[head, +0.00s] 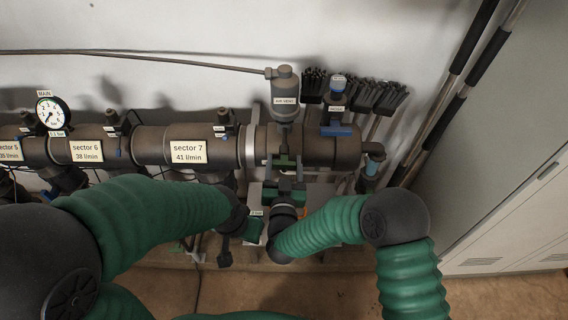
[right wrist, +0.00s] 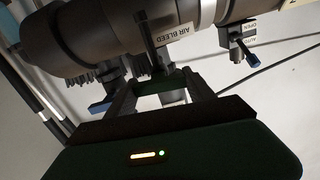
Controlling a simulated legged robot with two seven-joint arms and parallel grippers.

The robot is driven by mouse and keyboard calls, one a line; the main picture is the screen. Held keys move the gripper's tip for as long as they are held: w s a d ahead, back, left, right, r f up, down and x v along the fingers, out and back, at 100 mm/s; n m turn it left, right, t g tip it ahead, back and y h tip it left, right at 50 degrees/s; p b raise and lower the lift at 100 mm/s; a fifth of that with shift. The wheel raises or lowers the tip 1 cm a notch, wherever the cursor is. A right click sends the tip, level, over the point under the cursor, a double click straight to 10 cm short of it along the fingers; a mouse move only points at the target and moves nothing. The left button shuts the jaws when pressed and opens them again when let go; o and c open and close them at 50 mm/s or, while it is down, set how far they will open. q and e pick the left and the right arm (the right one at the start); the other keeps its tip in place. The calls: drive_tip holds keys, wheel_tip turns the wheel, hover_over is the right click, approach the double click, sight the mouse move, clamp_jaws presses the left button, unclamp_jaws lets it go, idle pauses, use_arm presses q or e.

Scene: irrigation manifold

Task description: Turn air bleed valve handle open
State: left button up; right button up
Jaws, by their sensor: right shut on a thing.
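The air bleed valve handle (right wrist: 148,38) shows in the right wrist view as a thin dark lever beside the white AIR BLEED label (right wrist: 171,38), under the grey pipe. Its lower end runs down between the fingers of my right gripper (right wrist: 160,86). In the head view my right gripper (head: 285,163) is at the pipe, below the grey AIR VENT canister (head: 285,97), and is shut on the handle. The grip contact is partly hidden. My left arm's dark wrist (head: 236,220) shows below the pipe; its finger state is unclear.
A blue-handled valve (head: 337,130) sits just right of the canister. A smaller valve (head: 222,125) stands left, above the sector 7 label (head: 188,152). Brushes (head: 380,95) hang behind. A grey cabinet (head: 515,150) stands at the right. Both my arms lie close together below the pipe.

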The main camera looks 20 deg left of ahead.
drive_tip(key=m+b, duration=0.2)
drive_tip(key=m, duration=0.2)
drive_tip(key=shift+f, duration=0.2)
drive_tip(key=m+b, duration=0.3)
drive_tip(key=m, duration=0.1)
drive_tip(key=shift+m, duration=0.3)
drive_tip(key=m+b, duration=0.1)
drive_tip(key=m, duration=0.1)
drive_tip(key=m+b, duration=0.1)
drive_tip(key=m, duration=0.1)
drive_tip(key=shift+d+f+m+b, duration=0.15)
drive_tip(key=shift+m+b, duration=1.1)
drive_tip(key=shift+m, duration=0.85)
drive_tip(key=shift+f, duration=0.1)
drive_tip(key=o, duration=1.4)
drive_tip(key=shift+r, duration=0.2)
